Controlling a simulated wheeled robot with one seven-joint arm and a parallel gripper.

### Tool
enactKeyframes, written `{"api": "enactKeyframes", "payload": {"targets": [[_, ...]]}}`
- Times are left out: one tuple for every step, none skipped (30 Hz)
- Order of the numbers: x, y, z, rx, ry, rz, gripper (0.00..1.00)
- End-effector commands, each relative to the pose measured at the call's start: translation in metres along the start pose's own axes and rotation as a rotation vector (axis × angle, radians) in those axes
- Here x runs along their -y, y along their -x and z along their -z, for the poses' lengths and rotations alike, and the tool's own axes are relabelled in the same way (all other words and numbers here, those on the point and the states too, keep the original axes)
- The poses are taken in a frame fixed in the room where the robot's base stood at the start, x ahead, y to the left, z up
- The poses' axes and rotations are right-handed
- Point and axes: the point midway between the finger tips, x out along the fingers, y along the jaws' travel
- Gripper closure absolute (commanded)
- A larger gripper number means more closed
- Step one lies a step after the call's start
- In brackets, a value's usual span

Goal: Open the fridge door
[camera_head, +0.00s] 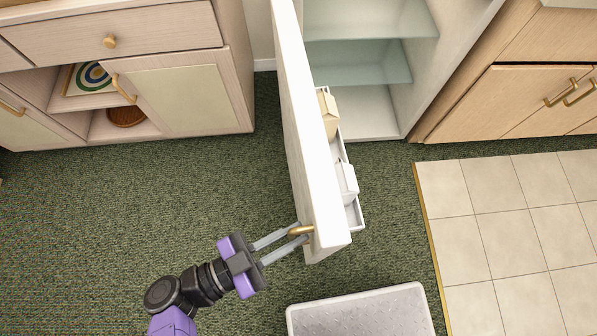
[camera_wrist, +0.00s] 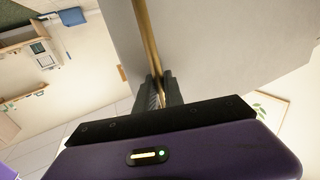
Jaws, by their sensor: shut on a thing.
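The fridge door (camera_head: 304,120) is white and stands swung wide open, seen nearly edge-on in the head view. Its inner side carries door bins with pale cartons or boxes. The fridge interior (camera_head: 360,62) with glass shelves shows behind it. A brass door handle (camera_head: 301,230) is near the door's free edge. My gripper (camera_head: 298,234) is shut on this handle from the door's outer side. In the wrist view the brass handle (camera_wrist: 148,40) runs down between the fingers (camera_wrist: 159,88), with the grey-white door face (camera_wrist: 215,45) behind it.
A light wood cabinet (camera_head: 180,95) stands at the left and another wooden cabinet (camera_head: 520,100) at the right of the fridge. A pale rectangular mat or lid (camera_head: 360,312) lies near the door's free end. Green carpet (camera_head: 150,200) is clear at the left; tiles (camera_head: 510,220) lie right.

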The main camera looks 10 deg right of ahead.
Motion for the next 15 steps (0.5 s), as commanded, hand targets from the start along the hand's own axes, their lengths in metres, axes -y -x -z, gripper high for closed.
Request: {"api": "enactKeyframes", "payload": {"targets": [[0.0034,-0.0004,-0.0015,0.002,0.0,0.007,1.0],[0.0037,-0.0001,-0.0013,0.002,0.0,0.007,1.0],[0.0039,0.0002,-0.001,0.002,-0.001,0.007,1.0],[0.004,0.0003,-0.0008,0.002,-0.001,0.007,1.0],[0.0041,0.0003,-0.0007,0.001,-0.001,0.007,1.0],[0.0041,0.0003,-0.0005,0.001,-0.001,0.007,1.0],[0.0042,0.0003,-0.0004,0.001,-0.001,0.007,1.0],[0.0042,0.0003,-0.0003,0.001,-0.001,0.007,1.0],[0.0042,0.0002,-0.0002,0.001,-0.001,0.007,1.0],[0.0042,0.0002,-0.0001,0.001,-0.001,0.007,1.0],[0.0042,0.0001,-0.0001,0.0,-0.001,0.007,1.0],[0.0042,0.0001,0.0,0.0,-0.001,0.007,1.0],[0.0043,0.0,0.0,0.0,-0.002,0.007,1.0],[0.0043,0.0,0.0001,0.0,-0.002,0.007,1.0],[0.0043,-0.0001,0.0001,0.0,-0.002,0.007,0.8]]}}
